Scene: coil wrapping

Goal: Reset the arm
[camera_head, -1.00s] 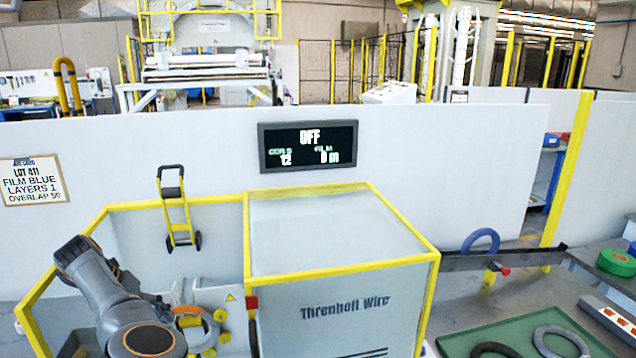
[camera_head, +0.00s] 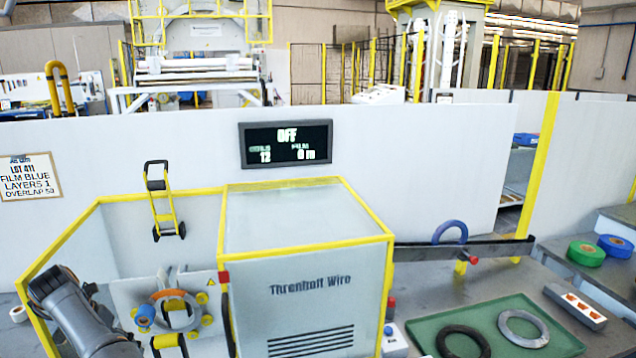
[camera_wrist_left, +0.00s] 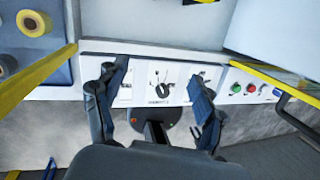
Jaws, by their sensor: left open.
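My left arm (camera_head: 85,318) comes in at the lower left of the head view; its gripper is out of that frame. In the left wrist view my left gripper (camera_wrist_left: 157,82) is open and empty, its two dark fingers spread in front of a white control panel (camera_wrist_left: 220,76) with a central knob. How far the fingers are from the panel I cannot tell. The wrapping ring (camera_head: 176,311) with yellow rollers shows beside the arm in the head view. My right gripper is not in view.
The Threnholt Wire cabinet (camera_head: 305,292) with yellow edges stands right of the ring. The display (camera_head: 286,144) reads OFF. A green tray (camera_head: 425,325) holds a dark coil (camera_head: 463,343) and a grey coil (camera_head: 523,328). Yellow rails (camera_wrist_left: 35,80) flank the panel in the wrist view.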

